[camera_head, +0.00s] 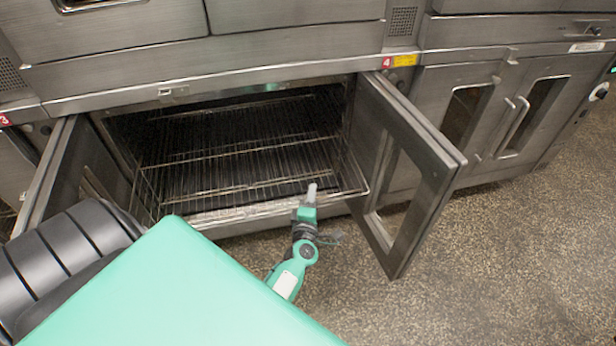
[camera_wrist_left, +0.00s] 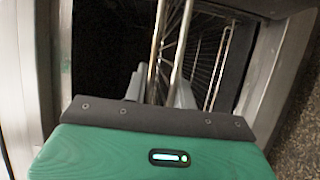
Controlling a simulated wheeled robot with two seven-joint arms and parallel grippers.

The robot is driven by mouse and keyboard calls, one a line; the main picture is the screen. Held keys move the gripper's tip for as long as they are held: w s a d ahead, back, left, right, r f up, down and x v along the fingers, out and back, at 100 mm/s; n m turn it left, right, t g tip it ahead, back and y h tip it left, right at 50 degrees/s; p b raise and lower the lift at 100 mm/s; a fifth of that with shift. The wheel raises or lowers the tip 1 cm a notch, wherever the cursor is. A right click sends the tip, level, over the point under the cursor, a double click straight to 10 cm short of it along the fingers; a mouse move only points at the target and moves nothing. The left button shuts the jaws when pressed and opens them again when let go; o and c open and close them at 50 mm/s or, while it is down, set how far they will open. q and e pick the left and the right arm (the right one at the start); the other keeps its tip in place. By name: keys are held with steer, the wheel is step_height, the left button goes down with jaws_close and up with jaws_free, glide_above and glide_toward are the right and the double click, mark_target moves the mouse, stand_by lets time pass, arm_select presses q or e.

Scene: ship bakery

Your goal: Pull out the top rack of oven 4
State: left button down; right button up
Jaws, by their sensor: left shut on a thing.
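Oven 4 stands open, with its red number label (camera_head: 386,62) above the right end of the opening. Inside is a wire rack (camera_head: 238,153) with thin bars, its front edge at the mouth of the oven. My left gripper (camera_head: 311,192) reaches up from below to the right part of that front edge. It is shut on the rack's front wire. In the left wrist view, metal bars (camera_wrist_left: 178,50) run up from between the grey fingers (camera_wrist_left: 160,92). The exact grip point is partly hidden by the gripper body. My right gripper is not in view.
The oven's right door (camera_head: 408,165) swings out to the right of my left arm, and its left door (camera_head: 62,165) swings out at the left. A closed oven (camera_head: 500,110) stands further right. The speckled floor (camera_head: 510,250) at the right is clear.

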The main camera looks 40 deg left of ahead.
arm_select(q)
steer(key=shift+s+d+f, duration=0.1)
steer(key=shift+s+d, duration=0.65)
steer(key=shift+d, duration=0.1)
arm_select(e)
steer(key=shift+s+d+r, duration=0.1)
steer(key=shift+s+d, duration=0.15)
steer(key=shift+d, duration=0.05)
arm_select(q)
steer(key=c, duration=1.1)
jaws_free()
steer(key=shift+c, duration=0.2)
steer(key=v, duration=1.3)
steer(key=shift+s+d, duration=0.2)
steer(key=shift+s, duration=0.15)
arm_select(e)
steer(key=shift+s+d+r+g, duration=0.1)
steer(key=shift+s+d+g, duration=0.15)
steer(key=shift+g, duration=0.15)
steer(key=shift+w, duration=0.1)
